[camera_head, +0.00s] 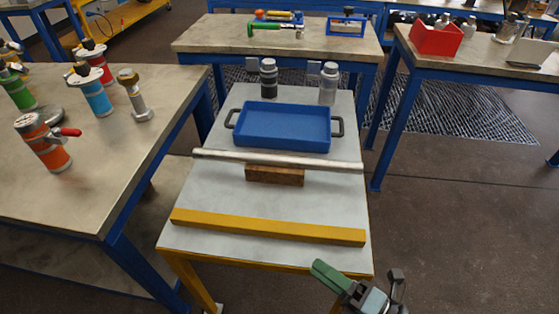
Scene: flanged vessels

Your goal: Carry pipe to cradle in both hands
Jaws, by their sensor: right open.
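A long silver-grey pipe (280,160) lies across the white-topped table (225,185). A brown wooden block (274,176) sits at its near side, by its middle; I cannot tell whether the pipe rests on it. Nothing here is clearly recognisable as the cradle. My right gripper (358,280) is at the bottom, by the table's near right corner. It is open, with nothing between its fingers, well short of the pipe. My left gripper is not in view.
A yellow bar (265,227) lies along the table's near edge. A blue tray (283,128) with dark handles stands behind the pipe, with two bottles (268,77) behind it. A table with coloured flanged vessels (42,142) stands left. Clear floor (460,220) lies right.

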